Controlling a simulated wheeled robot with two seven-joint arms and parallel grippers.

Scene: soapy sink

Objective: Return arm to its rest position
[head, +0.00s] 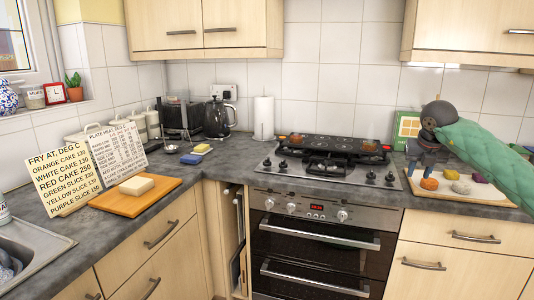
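My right arm, in a green sleeve, reaches in from the right side of the head view. Its dark grey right gripper (420,172) points down over the left part of a pale board (500,198) on the right counter. Its two fingers look apart, with nothing visible between them. An orange lump (429,184) lies on the board just below the gripper, and I cannot tell whether they touch. A yellow lump (452,174), a pale lump (462,188) and a purple lump (479,178) lie to the right. My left gripper is not in view.
A hob (330,160) with pans stands left of the board. A green-framed card (408,127) stands behind the gripper. On the left counter are an orange board (137,202) with a pale block (136,186), two text signs (64,182), a kettle (217,118) and a sink (35,235).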

